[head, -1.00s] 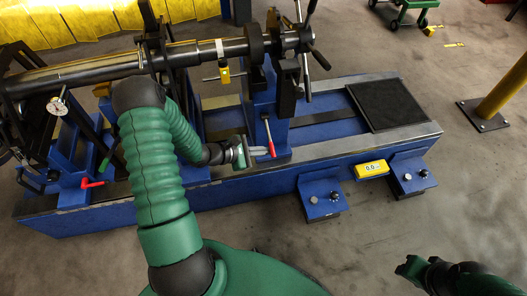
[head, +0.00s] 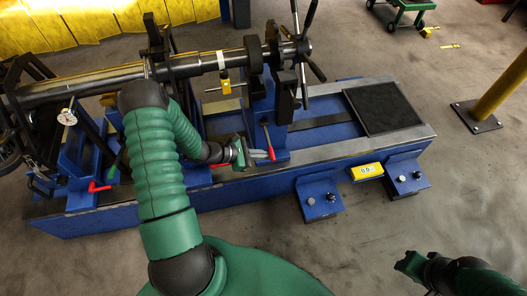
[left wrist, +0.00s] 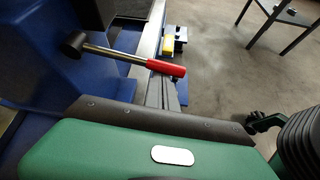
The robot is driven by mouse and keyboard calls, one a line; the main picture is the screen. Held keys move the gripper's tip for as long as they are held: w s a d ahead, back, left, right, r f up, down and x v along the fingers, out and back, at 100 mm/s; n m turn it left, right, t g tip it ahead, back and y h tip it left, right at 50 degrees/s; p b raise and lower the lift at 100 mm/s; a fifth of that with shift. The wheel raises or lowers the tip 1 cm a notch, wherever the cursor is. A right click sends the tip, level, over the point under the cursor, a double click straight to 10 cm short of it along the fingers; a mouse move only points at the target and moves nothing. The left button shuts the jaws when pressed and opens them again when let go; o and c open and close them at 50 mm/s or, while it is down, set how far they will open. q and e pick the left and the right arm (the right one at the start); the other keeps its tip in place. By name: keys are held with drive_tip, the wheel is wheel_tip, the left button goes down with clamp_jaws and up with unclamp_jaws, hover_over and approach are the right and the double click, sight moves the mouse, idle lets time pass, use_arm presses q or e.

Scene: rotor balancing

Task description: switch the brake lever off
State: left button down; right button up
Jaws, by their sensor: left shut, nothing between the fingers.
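The brake lever (head: 268,140) has a red handle on a metal rod and stands at the front of the blue right-hand pedestal. In the left wrist view the brake lever (left wrist: 165,67) runs from a dark round hub to its red grip. My left gripper (head: 262,154) is shut and empty, its fingers reaching to the lower part of the lever. In the left wrist view the left gripper's fingers (left wrist: 161,90) end right at the red grip; whether they touch it I cannot tell. My right gripper (head: 405,262) hangs at the lower right, away from the machine.
The long rotor shaft (head: 190,66) lies across the pedestals, with a spoked wheel (head: 300,48) at its right. Another red-handled lever (head: 98,187) is at the left. A yellow display (head: 367,171) sits on the blue bed's front edge. A yellow post (head: 495,95) stands right.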

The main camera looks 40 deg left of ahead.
use_arm(q)
wheel_tip(320, 180, up, 8)
drive_tip(key=n+g+h+p, duration=0.2)
drive_tip(key=p, duration=0.7)
drive_tip(key=shift+w+a+n, duration=0.25)
drive_tip(key=shift+w+n, duration=0.15)
drive_tip(key=shift+w+a+r, duration=0.1)
drive_tip(key=shift+r, duration=0.1)
drive_tip(key=shift+f, duration=0.1)
wheel_tip(320, 180, down, 4)
drive_tip(key=s+b, duration=0.2)
drive_tip(key=p+v, duration=0.2)
drive_tip(key=v, duration=0.7)
drive_tip(key=shift+a, duration=0.3)
